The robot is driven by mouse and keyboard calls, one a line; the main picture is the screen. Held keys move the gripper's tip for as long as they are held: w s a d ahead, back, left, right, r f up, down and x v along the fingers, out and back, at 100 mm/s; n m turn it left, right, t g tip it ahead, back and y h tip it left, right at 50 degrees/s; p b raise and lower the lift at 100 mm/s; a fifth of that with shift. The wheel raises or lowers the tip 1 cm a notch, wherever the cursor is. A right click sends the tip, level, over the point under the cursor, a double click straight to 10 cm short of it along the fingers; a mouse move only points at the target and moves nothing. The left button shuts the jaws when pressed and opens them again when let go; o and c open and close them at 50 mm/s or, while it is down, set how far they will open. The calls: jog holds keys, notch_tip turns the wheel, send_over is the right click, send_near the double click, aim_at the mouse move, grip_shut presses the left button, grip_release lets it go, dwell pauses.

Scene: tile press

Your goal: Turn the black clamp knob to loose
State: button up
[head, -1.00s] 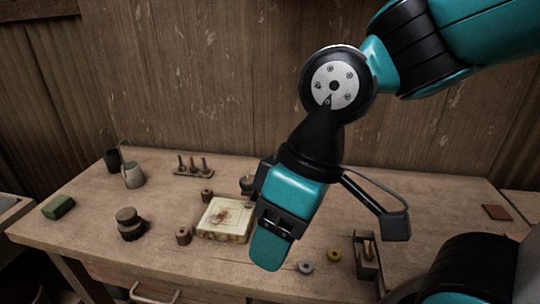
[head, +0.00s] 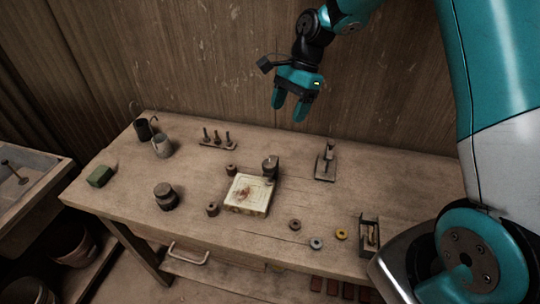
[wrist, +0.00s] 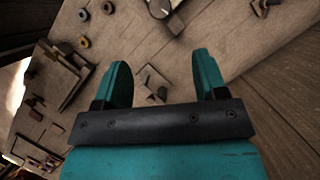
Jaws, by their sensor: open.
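My gripper (head: 289,107) is open and empty, raised high before the back wall, well above the bench. Its two teal fingers also show spread apart in the wrist view (wrist: 162,78). A pale square tile block (head: 247,194) lies on the bench below it. A dark upright round piece (head: 270,166) stands at the block's back right corner; it may be the black clamp knob, but its setting is too small to read. My gripper is apart from it. A dark stand with an upright post (head: 326,163) is farther right on the bench.
Several rings (head: 315,243) lie along the front. An open box (head: 369,236) is at the right. A small peg rack (head: 217,142), a mug (head: 162,147), a green block (head: 100,176) and a dark stacked weight (head: 166,197) stand left.

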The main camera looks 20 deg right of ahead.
aim_at(269, 163)
jog(key=p+x, duration=0.3)
jog(key=x, duration=1.2)
jog(key=shift+f, duration=0.15)
jog(key=c, duration=0.9)
